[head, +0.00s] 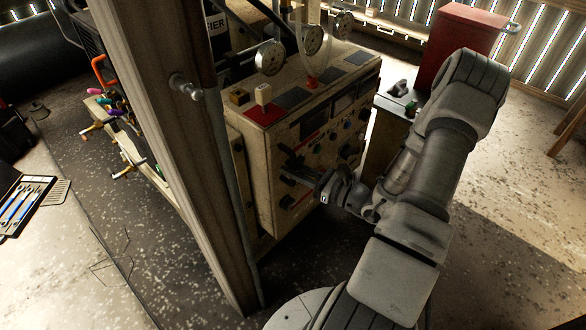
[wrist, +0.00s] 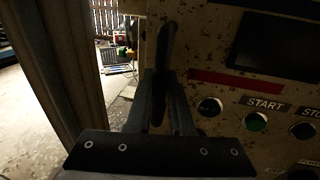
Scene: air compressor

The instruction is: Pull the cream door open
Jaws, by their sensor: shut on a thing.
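In the wrist view the door (wrist: 215,85) fills the right side, with a red strip and a green START button. A dark upright handle (wrist: 166,45) stands near its left edge. My gripper (head: 297,165) reaches from the right across the front of the door. In the wrist view my gripper (wrist: 162,85) is shut on the handle, one finger on each side. I cannot tell whether the door stands ajar.
A wooden post (head: 170,130) stands close to the left of the machine. A red box (head: 462,45) is behind my arm at the right. Colourful-handled valves (head: 115,115) are beyond the post. Open floor (head: 500,240) lies at the right.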

